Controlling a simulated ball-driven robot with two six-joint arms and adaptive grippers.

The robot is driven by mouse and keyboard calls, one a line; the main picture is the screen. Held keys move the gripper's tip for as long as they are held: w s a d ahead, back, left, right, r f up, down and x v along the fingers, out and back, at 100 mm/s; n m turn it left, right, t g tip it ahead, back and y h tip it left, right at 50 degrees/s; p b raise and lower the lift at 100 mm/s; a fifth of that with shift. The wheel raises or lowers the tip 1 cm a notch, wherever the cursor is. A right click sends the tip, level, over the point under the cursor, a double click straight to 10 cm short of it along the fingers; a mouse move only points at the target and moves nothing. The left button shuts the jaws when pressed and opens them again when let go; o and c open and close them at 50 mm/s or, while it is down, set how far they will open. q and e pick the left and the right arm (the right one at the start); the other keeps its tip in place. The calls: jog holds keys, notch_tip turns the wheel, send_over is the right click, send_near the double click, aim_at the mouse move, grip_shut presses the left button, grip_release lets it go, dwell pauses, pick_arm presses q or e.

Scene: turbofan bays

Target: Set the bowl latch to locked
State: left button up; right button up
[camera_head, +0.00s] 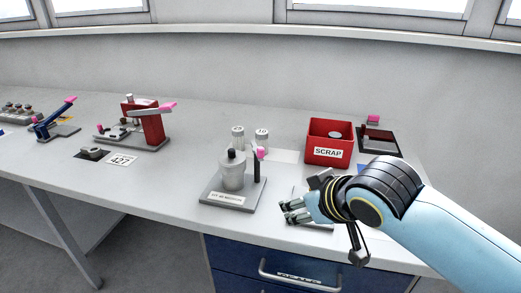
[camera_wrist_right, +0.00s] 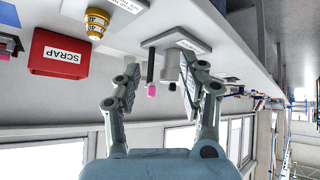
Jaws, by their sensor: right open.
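The bowl unit stands on a grey base plate (camera_head: 218,199) near the bench's front edge. It has a grey bowl (camera_head: 232,174) with a dark knob on top. Beside the bowl is a dark upright post (camera_head: 257,170) with a pink-tipped latch handle (camera_head: 260,153). My right gripper (camera_head: 289,212) is open and empty, to the right of the unit and apart from it. In the right wrist view, which is upside down, the pink tip (camera_wrist_right: 151,90) and the bowl (camera_wrist_right: 172,66) appear between the open fingers (camera_wrist_right: 160,80). The left gripper is not in view.
A red SCRAP bin (camera_head: 328,152) stands behind my right gripper, with a dark pink-handled device (camera_head: 379,138) beyond it. A red press (camera_head: 152,125) and a blue lever device (camera_head: 55,125) are at left.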

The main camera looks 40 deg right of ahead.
aim_at(261, 149)
jog(key=w+d+r+t, duration=0.2)
jog(key=w, duration=0.3)
jog(key=w+d+r+t, duration=0.2)
jog(key=w+r+t, duration=0.1)
jog(key=w, duration=0.3)
jog(key=shift+m, duration=0.3)
jog(key=x, duration=1)
jog(key=shift+a+f, duration=0.35)
grip_shut()
